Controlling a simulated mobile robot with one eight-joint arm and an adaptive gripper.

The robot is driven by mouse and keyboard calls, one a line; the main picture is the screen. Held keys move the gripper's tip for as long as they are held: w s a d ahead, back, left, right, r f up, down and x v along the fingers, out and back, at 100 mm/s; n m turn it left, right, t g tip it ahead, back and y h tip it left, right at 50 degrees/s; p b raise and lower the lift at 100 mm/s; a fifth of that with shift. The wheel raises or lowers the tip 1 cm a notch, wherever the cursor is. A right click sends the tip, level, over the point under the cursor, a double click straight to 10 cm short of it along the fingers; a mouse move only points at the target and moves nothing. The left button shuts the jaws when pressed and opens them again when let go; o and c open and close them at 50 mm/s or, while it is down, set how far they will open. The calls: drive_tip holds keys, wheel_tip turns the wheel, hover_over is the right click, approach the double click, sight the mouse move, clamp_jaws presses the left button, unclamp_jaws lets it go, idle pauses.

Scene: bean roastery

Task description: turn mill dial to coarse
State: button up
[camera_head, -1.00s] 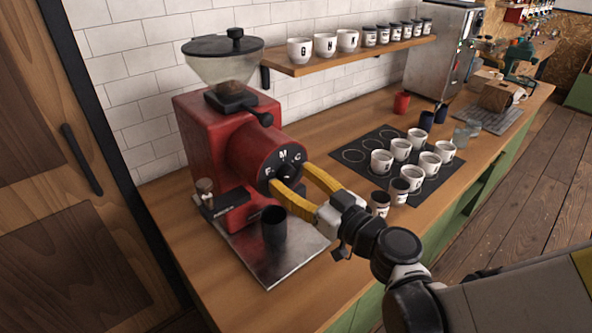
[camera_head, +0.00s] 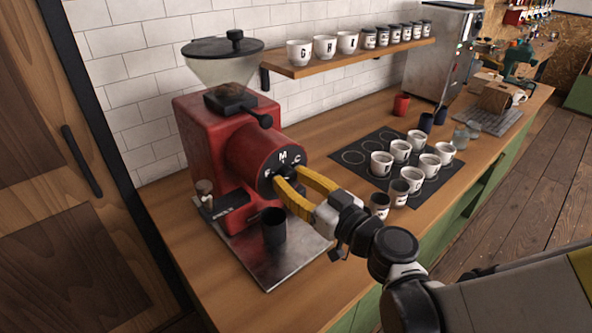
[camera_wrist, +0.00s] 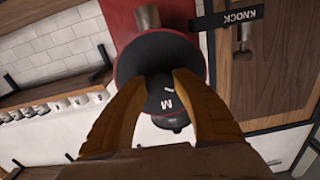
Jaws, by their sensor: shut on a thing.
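The red mill (camera_head: 215,140) stands on the counter at the left. Its round dark dial face (camera_head: 284,157), marked M in the middle and C at right, is on the front of its red barrel. My gripper (camera_head: 285,173) has its yellow fingers closed on the dial's knob, in front of the face. In the wrist view my gripper (camera_wrist: 160,78) straddles the middle of the dark dial face (camera_wrist: 150,57), with the M upside down between the fingers. The knob is mostly hidden by the fingers, so I cannot tell its setting for sure.
A dark cup (camera_head: 273,226) stands on the metal tray (camera_head: 285,262) below the dial. White cups stand on a black mat (camera_head: 357,142) to the right. A shelf (camera_head: 350,57) of cups and jars hangs above. Clear counter lies between mill and mat.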

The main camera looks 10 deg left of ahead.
drive_tip(key=m+b, duration=0.1)
drive_tip(key=m, duration=0.5)
drive_tip(key=m+b, duration=0.1)
drive_tip(key=m, duration=0.4)
drive_tip(key=shift+m, duration=0.3)
drive_tip(key=m, duration=0.6)
drive_tip(key=shift+a+r, duration=0.1)
drive_tip(key=m, duration=0.5)
drive_tip(key=shift+m+b, duration=0.3)
drive_tip(key=shift+m, duration=0.1)
drive_tip(key=shift+r, duration=0.1)
drive_tip(key=o, duration=1.2)
